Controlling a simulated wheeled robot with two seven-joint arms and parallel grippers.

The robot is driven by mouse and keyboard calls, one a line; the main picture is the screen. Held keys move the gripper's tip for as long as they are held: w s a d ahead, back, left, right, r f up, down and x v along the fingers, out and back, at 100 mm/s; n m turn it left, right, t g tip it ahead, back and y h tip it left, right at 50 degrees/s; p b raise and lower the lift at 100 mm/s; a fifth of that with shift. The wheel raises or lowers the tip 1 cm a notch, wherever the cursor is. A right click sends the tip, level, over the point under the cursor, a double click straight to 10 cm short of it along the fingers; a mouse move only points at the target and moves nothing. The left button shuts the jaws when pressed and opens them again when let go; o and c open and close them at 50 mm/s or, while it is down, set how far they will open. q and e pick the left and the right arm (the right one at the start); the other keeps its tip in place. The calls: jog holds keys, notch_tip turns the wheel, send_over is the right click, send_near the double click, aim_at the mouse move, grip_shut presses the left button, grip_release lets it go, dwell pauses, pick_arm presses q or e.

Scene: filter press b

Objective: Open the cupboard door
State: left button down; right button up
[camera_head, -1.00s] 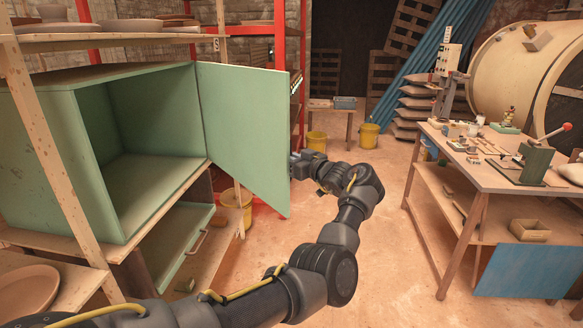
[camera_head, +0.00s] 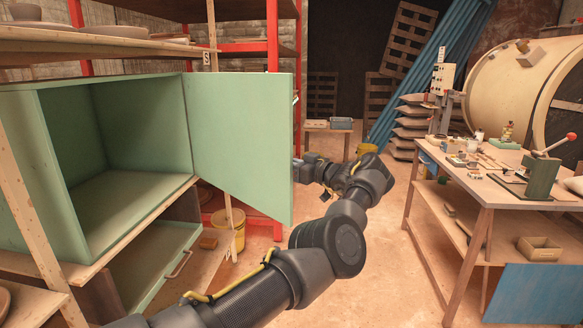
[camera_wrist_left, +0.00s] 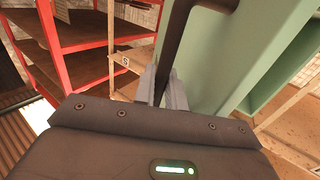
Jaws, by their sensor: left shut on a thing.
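The green cupboard (camera_head: 52,160) stands at the left in the head view, and its inside shows empty. Its green door (camera_head: 240,140) stands wide open, swung out to the right. In the left wrist view the door (camera_wrist_left: 225,50) fills the upper right, with a dark bar handle (camera_wrist_left: 178,40) on it. My left gripper (camera_wrist_left: 165,88) is shut on the door handle. In the head view my left arm reaches around the door's free edge, and the gripper is mostly hidden behind the door. My right gripper is in neither view.
Below the cupboard a green drawer (camera_head: 150,262) is pulled out. A yellow bucket (camera_head: 226,236) stands under the door by the red shelving (camera_head: 272,60). A workbench (camera_head: 470,185) stands at the right. The floor between is clear.

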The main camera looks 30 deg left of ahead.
pick_arm(q)
jog(key=shift+a+r, duration=0.1)
jog(key=shift+a, duration=0.05)
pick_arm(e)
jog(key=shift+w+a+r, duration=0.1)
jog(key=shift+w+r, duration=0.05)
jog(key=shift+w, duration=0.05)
pick_arm(q)
jog(key=shift+w, duration=0.1)
jog(key=c, duration=1.5)
grip_release()
jog(key=shift+a, duration=0.1)
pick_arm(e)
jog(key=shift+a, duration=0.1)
pick_arm(q)
jog(key=shift+d, duration=0.2)
